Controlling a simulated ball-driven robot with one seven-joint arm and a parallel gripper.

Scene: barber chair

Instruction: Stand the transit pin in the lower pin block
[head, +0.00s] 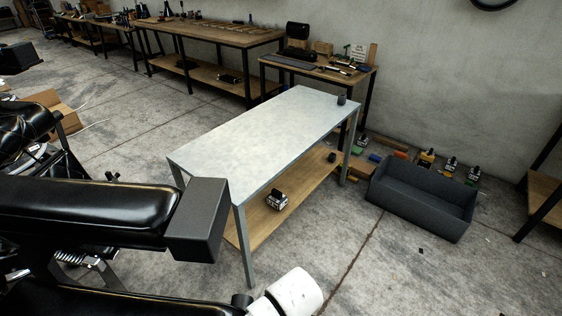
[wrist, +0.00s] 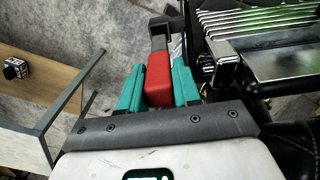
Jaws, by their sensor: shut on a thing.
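In the wrist view, my gripper (wrist: 158,72) has two teal fingers shut on a red block-like part, which I take to be the grip of the transit pin (wrist: 158,80). A grey bar reaches beyond the red part, toward the top of the picture, with a dark crosspiece near its end. I cannot tell whether its far end touches anything. The barber chair's metal frame (wrist: 227,66) is close to the right of the fingers. I cannot pick out the lower pin block for certain in either view. The head view does not show my fingers.
The black padded chair (head: 90,212) fills the left of the head view. A pale table (head: 265,130) with a wooden lower shelf stands in the middle, a small dark cylinder (head: 341,99) at its far corner. A dark open bin (head: 420,205) sits right. Workbenches line the wall.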

